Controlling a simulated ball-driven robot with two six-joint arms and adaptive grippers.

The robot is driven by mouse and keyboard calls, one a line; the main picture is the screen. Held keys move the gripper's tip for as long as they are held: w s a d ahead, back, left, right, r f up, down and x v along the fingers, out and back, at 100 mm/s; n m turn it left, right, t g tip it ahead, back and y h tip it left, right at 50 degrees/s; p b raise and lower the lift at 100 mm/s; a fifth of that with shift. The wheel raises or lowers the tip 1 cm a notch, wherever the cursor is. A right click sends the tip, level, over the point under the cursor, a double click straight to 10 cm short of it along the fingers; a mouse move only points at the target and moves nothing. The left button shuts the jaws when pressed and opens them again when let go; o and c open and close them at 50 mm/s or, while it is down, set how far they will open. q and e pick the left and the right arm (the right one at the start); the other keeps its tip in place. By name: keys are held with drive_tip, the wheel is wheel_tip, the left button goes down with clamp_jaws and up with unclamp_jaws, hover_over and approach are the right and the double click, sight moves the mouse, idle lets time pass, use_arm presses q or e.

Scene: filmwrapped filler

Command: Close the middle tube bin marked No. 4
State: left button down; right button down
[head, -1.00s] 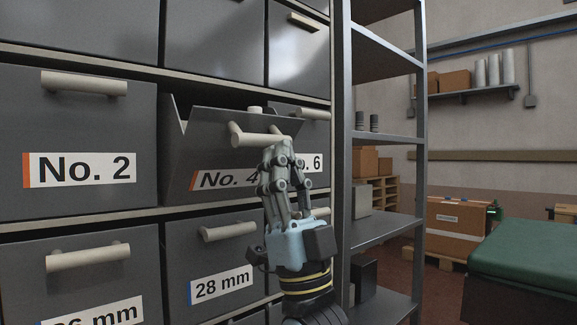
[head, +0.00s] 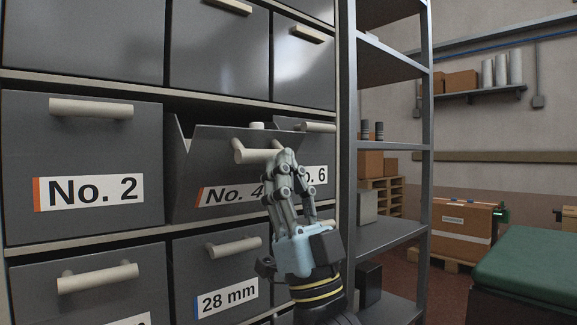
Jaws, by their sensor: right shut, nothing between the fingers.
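The grey tube bin marked No. 4 (head: 205,178) is in the middle column of the cabinet in the head view. It is tilted forward out of its slot, with a dark gap above its front. A small pale round thing (head: 257,126) shows just over its top edge. Its cream bar handle (head: 252,153) is near the top of the front. My right gripper (head: 283,160) is shut and empty, its fingertips at the right end of this handle. I cannot tell whether they touch it. The gripper hides part of the bin's right side. My left gripper is not in view.
The No. 2 bin (head: 80,150) at left looks shut. The No. 6 bin (head: 318,160) is partly hidden at right. The 28 mm bin (head: 215,270) is below. A metal shelf rack (head: 385,235) stands right of the cabinet. A green-topped bench (head: 530,255) is farther right.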

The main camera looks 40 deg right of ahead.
sight(259, 134)
drive_tip(key=w+r+g+p, duration=0.2)
drive_tip(key=p, duration=0.2)
drive_tip(key=w+r+g+p, duration=0.1)
drive_tip(key=w+r+p, duration=0.1)
drive_tip(key=p, duration=0.3)
drive_tip(key=w+r+g+p, duration=0.2)
drive_tip(key=r+p, duration=0.1)
drive_tip(key=p, duration=0.2)
drive_tip(key=shift+a+r+g+h, duration=0.1)
drive_tip(key=shift+a+g+h, duration=0.1)
drive_tip(key=shift+g+h, duration=0.1)
drive_tip(key=shift+w+a+r+p, duration=0.1)
drive_tip(key=shift+w+r+p, duration=0.15)
drive_tip(key=shift+w, duration=0.25)
drive_tip(key=shift+w+r+p, duration=0.15)
drive_tip(key=shift+w+p, duration=0.2)
drive_tip(key=shift+w, duration=0.15)
